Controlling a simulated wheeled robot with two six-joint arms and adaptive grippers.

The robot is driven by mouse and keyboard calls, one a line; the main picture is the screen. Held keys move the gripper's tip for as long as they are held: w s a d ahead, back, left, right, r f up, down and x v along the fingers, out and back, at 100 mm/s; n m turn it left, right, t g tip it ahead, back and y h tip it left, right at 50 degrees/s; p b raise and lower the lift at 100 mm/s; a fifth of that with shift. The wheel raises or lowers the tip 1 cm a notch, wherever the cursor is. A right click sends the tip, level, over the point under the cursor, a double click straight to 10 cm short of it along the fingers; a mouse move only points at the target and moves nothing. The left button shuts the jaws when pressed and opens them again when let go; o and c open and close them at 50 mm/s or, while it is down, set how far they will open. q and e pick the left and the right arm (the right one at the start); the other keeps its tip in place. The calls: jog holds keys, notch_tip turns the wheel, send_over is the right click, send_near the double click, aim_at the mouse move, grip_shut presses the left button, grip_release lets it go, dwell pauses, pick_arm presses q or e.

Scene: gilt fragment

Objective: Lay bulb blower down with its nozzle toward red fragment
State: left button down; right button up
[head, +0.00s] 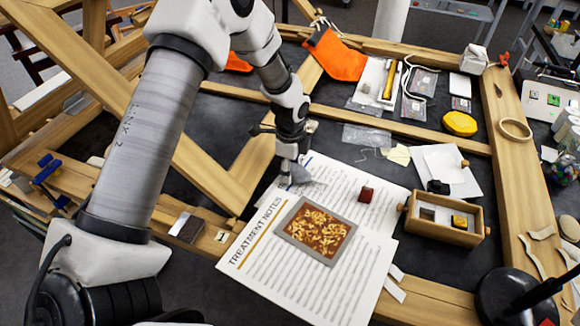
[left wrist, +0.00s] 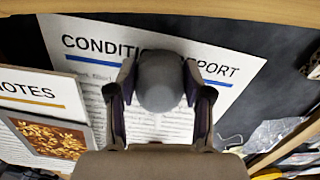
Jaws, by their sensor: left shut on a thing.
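My left gripper (head: 290,160) is shut on the grey bulb blower (head: 299,177), over the upper left part of the papers in the head view. In the left wrist view the blower's rounded grey bulb (left wrist: 160,82) sits between the two fingers (left wrist: 160,95). I cannot make out its nozzle or which way it points. Whether the blower touches the paper is unclear. The red fragment (head: 366,194), a small dark red block, lies on the printed sheet to the right of the blower and slightly nearer. My right gripper is not in view.
The gilt fragment (head: 316,230) lies framed in grey on the treatment notes sheet (head: 262,268). The condition report (left wrist: 80,28) lies beside it. A wooden box (head: 445,232) stands to the right of the red fragment. Wooden beams (head: 520,170) border the dark work surface.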

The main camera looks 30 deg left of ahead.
pick_arm(q)
jog(key=shift+f, duration=0.1)
jog(key=shift+c, duration=2.3)
grip_release()
notch_tip(320, 180, up, 12)
jog(key=b, duration=0.2)
jog(key=shift+r, duration=0.2)
